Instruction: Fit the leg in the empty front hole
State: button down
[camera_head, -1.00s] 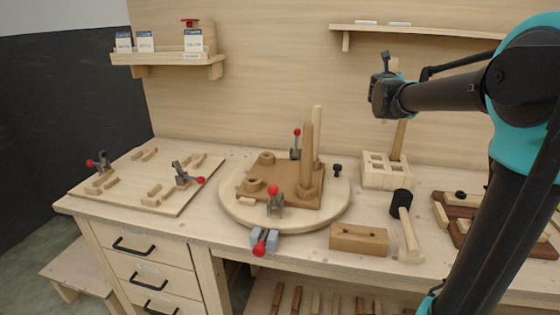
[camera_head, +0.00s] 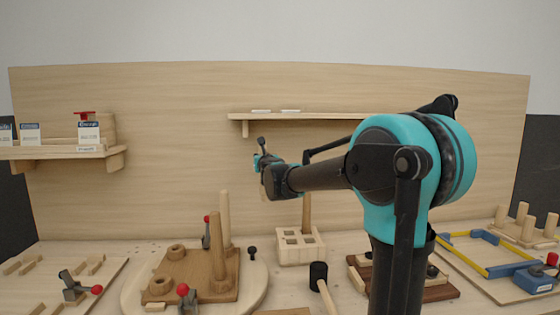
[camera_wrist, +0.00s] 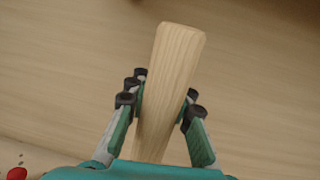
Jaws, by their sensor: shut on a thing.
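My gripper (camera_wrist: 162,100) is shut on a pale wooden leg (camera_wrist: 170,75), whose square end sticks out past the fingers in the wrist view. In the head view my gripper (camera_head: 268,172) is raised above the bench, right of the chair seat; the held leg is mostly hidden there. The brown seat (camera_head: 205,287) lies on a round turntable (camera_head: 258,283). Two legs stand upright in it on its right side, a brown front one (camera_head: 218,250) and a paler rear one (camera_head: 225,215). The left front boss (camera_head: 160,286) and left rear boss (camera_head: 176,252) hold no leg.
Red-knobbed clamps (camera_head: 183,291) stand at the seat's front and back. A holed block (camera_head: 316,252) with an upright leg (camera_head: 306,214) is right of the turntable. A mallet (camera_head: 318,276) lies nearer. A shelf (camera_head: 310,115) hangs above my gripper.

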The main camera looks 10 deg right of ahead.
jog(key=s+a+n+g+y, duration=0.3)
jog(key=s+a+y, duration=0.1)
jog(key=a, duration=0.4)
jog(key=s+a+n+g+y, duration=0.25)
jog(key=a+n+y, duration=0.2)
jog(key=a, duration=0.35)
jog(key=s+a+n+g+y, duration=0.2)
jog(key=s+a+y, duration=0.3)
jog(key=a, duration=0.3)
jog(key=s+a+f+n+g+y, duration=0.1)
jog(key=s+a+n+g, duration=0.4)
jog(key=s+g, duration=0.45)
jog(key=s+a+f+n+g+y, duration=0.1)
jog(key=s+a+n+g, duration=0.45)
jog(key=s, duration=0.75)
jog(key=shift+w+d+f, duration=0.1)
jog(key=shift+f, duration=0.95)
jog(key=shift+d+f, duration=0.1)
jog(key=shift+f, duration=0.95)
jog(key=shift+r, duration=0.1)
